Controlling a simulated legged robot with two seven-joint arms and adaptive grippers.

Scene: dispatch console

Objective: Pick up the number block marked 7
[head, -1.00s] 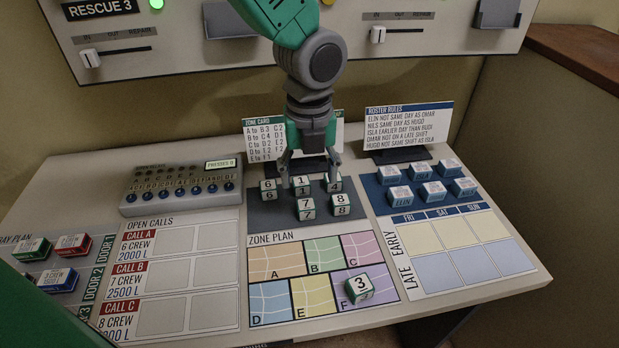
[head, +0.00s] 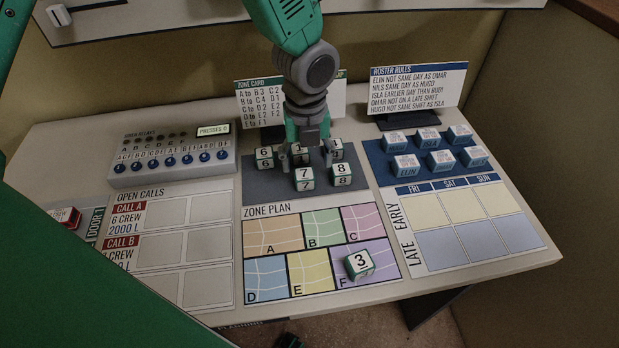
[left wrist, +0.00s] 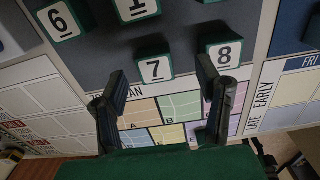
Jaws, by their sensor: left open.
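The number block marked 7 (head: 304,179) is a white cube with green edges, at the front of the dark grey block pad (head: 258,192). It also shows in the left wrist view (left wrist: 155,69). My left gripper (head: 307,158) points down over the pad, just behind the 7 in the head view. In the left wrist view its fingers (left wrist: 161,72) are spread, one on each side of the 7, with nothing gripped. The right-hand finger overlaps the edge of the 8 block (left wrist: 222,52) in that picture; contact cannot be told.
Blocks 6 (head: 264,158), 1 and 4 (head: 335,149) stand behind, the 1 mostly hidden by my gripper. Block 8 (head: 342,175) is close to the right of the 7. A 3 block (head: 359,264) sits on zone F. The zone plan (head: 270,232) is otherwise free.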

